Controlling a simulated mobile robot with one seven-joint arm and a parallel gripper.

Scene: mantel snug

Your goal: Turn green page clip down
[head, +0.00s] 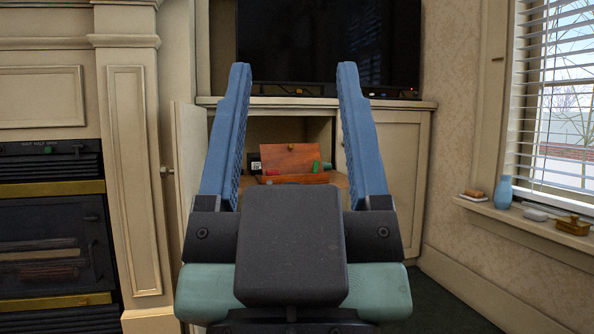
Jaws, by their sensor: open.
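A small green piece (316,166), which looks like the green page clip, stands upright at the right front of a brown wooden stand or box (288,155). The wooden piece is inside the open cabinet compartment, with a tilted back board bearing a small round knob. My gripper (294,68) is in the foreground with its two blue fingers wide apart and nothing between them. The wooden piece shows in the gap between the fingers, farther away. My gripper's dark body hides the lower front of the compartment. The clip is too small to see its exact shape.
A red item (271,172) lies at the wooden piece's left. The cabinet door (190,160) stands open on the left. A television (330,45) is above. A fireplace (55,235) is at left. A windowsill (530,225) at right holds a blue vase (503,192) and small items.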

